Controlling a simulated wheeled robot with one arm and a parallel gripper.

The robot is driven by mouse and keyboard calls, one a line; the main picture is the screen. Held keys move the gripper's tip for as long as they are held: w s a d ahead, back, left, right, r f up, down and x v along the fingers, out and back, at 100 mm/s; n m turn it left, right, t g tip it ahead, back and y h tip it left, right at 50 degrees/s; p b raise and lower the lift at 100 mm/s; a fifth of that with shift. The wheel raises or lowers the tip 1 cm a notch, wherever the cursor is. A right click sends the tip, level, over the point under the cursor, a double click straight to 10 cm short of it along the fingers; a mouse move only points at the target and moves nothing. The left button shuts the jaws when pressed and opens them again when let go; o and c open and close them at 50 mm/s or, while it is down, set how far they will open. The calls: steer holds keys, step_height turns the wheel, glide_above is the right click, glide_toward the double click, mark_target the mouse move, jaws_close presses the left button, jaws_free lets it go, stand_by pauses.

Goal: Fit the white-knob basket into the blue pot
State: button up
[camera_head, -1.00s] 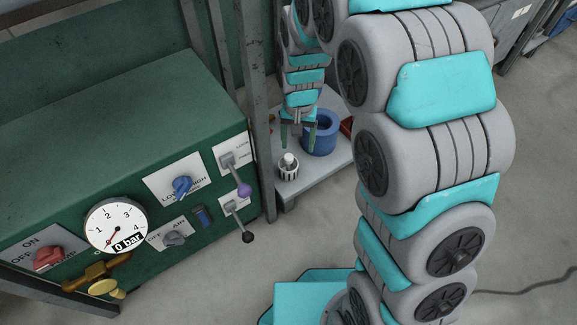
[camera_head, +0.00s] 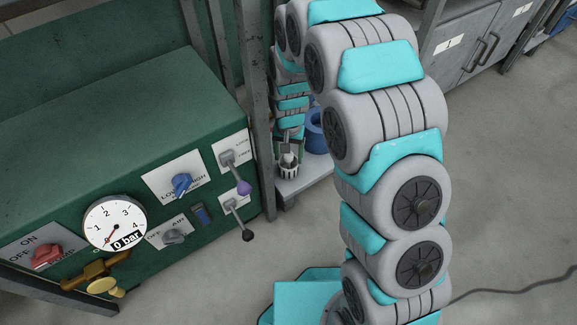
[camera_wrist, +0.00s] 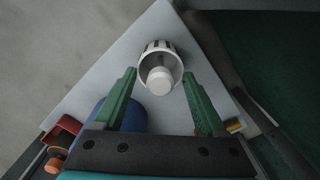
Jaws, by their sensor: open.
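The white-knob basket (camera_head: 288,170) stands near the front corner of a grey shelf, a small white slotted cup. In the wrist view the basket (camera_wrist: 151,48) shows its round white knob (camera_wrist: 160,81) facing the camera. My gripper (camera_head: 289,154) is open above it, and in the wrist view the green fingers of my gripper (camera_wrist: 158,76) are on either side of the knob, apart from it. The blue pot (camera_head: 316,131) stands on the shelf just behind and to the right, partly covered by my arm. In the wrist view the pot (camera_wrist: 127,114) is mostly hidden behind my left finger and palm.
The grey shelf (camera_wrist: 100,88) has free room around the basket. A red box (camera_wrist: 63,131) and an orange-topped item (camera_wrist: 55,160) lie beyond the pot. A metal post (camera_head: 256,100) and a green control panel (camera_head: 120,130) stand to the left.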

steer(key=shift+f, duration=0.2)
jaws_close()
stand_by(0.5)
stand_by(0.8)
